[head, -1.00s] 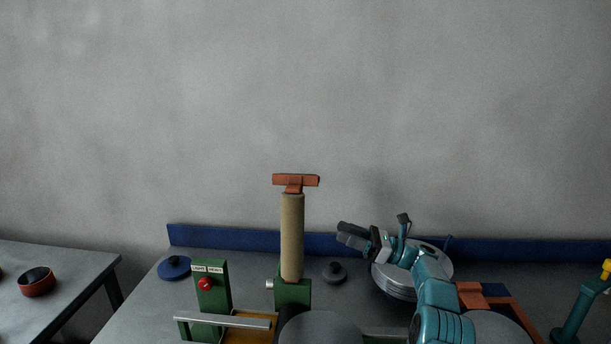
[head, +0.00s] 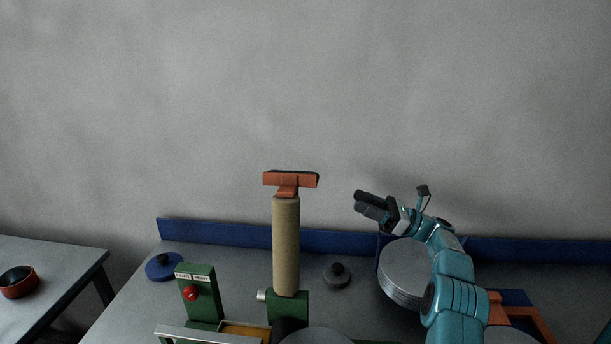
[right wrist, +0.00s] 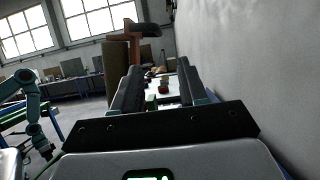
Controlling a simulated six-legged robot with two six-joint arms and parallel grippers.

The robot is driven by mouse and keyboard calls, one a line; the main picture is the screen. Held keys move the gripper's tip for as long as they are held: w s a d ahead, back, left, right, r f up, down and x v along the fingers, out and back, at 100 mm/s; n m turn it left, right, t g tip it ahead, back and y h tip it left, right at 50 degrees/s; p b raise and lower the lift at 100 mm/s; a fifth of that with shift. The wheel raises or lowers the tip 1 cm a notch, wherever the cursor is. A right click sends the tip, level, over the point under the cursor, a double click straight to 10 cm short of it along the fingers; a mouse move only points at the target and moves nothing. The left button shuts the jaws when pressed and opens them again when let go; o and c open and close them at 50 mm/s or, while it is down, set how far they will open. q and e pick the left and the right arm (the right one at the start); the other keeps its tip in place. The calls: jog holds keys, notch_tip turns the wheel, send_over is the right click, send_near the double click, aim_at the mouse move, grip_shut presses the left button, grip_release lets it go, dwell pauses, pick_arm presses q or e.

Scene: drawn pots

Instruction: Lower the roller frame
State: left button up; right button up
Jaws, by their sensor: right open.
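The roller frame stands upright, a beige roller (head: 286,245) with an orange crosspiece (head: 291,181) on top, above a green base (head: 290,306). My right gripper (head: 366,204) is open and empty, to the right of the roller and a little below the crosspiece's height, apart from it. In the right wrist view the open fingers (right wrist: 158,88) point toward the orange crosspiece (right wrist: 116,38), which shows beyond and left of them. A teal arm, probably my left, shows at the left there, with a small dark gripper (right wrist: 48,153) whose jaws are unclear.
A green panel with a red knob (head: 190,293) and a metal bar (head: 208,334) stand at front left. A stack of silver discs (head: 402,275) is below my right gripper.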

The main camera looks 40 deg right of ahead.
aim_at(302, 178)
jog(key=b+x, duration=0.1)
jog(key=x, duration=1.5)
jog(key=shift+s+a, duration=0.2)
jog(key=shift+s, duration=0.05)
jog(key=shift+w+a, duration=0.3)
jog(key=shift+w, duration=0.1)
jog(key=shift+s+d, duration=0.1)
grip_shut()
